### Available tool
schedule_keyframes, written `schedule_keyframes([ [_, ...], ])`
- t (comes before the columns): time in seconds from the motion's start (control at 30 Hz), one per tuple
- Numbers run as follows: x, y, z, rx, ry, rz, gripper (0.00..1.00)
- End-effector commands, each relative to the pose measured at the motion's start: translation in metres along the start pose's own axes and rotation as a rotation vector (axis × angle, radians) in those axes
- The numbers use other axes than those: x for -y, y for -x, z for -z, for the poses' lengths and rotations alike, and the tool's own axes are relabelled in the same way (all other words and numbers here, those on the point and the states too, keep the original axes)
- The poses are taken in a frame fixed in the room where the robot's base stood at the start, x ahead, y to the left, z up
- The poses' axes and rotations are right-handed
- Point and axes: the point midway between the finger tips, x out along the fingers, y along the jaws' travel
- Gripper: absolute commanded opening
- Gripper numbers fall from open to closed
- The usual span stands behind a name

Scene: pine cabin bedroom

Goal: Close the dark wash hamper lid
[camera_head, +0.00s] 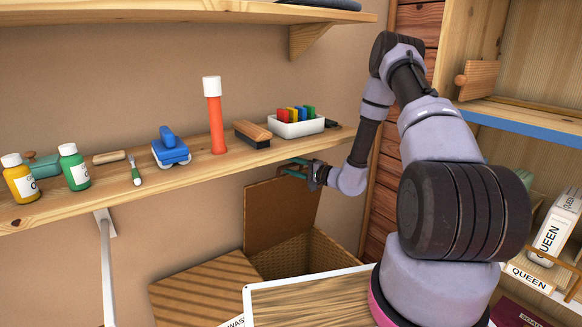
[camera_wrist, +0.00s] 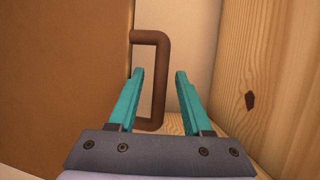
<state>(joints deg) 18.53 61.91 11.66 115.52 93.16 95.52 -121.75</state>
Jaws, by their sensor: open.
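An open woven hamper (camera_head: 322,262) stands against the wall under the shelf, with its brown lid (camera_head: 280,212) raised upright. In the wrist view the lid (camera_wrist: 62,75) fills the left side, and its brown handle (camera_wrist: 162,75) sticks out from it. My gripper (camera_head: 295,168) is at the top of the raised lid, just below the shelf. In the wrist view my open gripper (camera_wrist: 158,80) has teal fingers on either side of the handle's long bar in the picture; contact is not clear. The hamper's front is hidden, so its name cannot be read.
A hamper with a closed striped lid (camera_head: 205,285) stands to the left, its label mostly cut off. The wooden shelf (camera_head: 215,168) with bottles, brushes and a white tray (camera_head: 297,127) is close above my gripper. A wood-grained top (camera_head: 310,300) is in front.

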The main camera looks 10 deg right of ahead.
Motion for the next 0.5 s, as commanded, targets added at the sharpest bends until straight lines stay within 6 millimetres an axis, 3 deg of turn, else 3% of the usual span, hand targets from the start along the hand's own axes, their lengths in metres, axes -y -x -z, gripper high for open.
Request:
schedule_keyframes([
  [0.03, -0.0001, 0.0001, -0.0001, 0.000, 0.000, 0.000, 0.50],
  [0.07, -0.0001, 0.0001, -0.0001, 0.000, 0.000, 0.000, 0.42],
  [0.17, -0.0001, 0.0002, -0.0001, 0.000, 0.000, 0.000, 0.04],
  [0.2, -0.0001, 0.0003, -0.0001, 0.000, 0.000, 0.000, 0.00],
  [0.5, -0.0002, 0.0004, -0.0002, 0.000, 0.000, 0.000, 0.00],
])
